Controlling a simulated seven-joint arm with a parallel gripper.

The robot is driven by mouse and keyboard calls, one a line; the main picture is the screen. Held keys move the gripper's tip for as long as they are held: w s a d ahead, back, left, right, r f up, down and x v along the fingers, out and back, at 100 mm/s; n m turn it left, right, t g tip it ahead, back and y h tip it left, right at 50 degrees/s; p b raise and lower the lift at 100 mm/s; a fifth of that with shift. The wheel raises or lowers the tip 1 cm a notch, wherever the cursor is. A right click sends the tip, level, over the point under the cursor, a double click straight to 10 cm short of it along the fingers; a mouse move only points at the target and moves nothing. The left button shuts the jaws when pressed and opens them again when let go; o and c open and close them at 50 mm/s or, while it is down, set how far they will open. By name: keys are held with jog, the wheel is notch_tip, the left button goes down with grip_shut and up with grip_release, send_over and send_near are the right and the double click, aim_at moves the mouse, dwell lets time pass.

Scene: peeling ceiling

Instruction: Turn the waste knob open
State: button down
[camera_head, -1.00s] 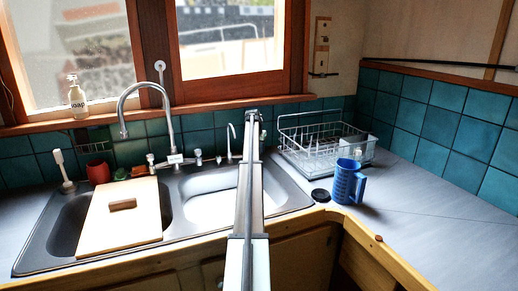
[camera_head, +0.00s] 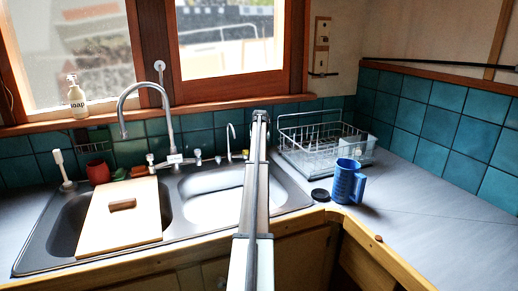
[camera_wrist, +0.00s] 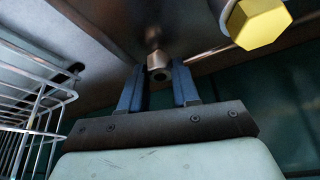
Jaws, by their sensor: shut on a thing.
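In the head view the end of my arm (camera_head: 260,118) is over the back rim of the steel sink (camera_head: 292,192), left of the dish rack. The knob is hidden behind my arm there, and the fingers are hard to make out.
A yellow hexagonal part (camera_wrist: 259,22) is close by in the wrist view. The wire dish rack (camera_head: 325,145) stands right of my arm, with a blue mug (camera_head: 346,182) in front. Left are the tall faucet (camera_head: 123,105) and a cutting board (camera_head: 110,232) over a basin.

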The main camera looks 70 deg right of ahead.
jog(key=n+t, duration=0.1)
jog(key=n, duration=0.1)
jog(key=n+y, duration=0.1)
jog(key=n, duration=0.2)
jog(key=shift+s+d+t, duration=0.15)
jog(key=shift+t, duration=0.25)
jog(key=n+y, duration=0.1)
jog(key=n, duration=0.2)
jog(key=n+y, duration=0.1)
jog(key=n, duration=0.2)
jog(key=shift+d+t, duration=0.1)
jog(key=shift+t, duration=0.2)
jog(key=shift+y, duration=0.3)
jog(key=c, duration=0.8)
grip_release()
notch_tip(320, 180, up, 10)
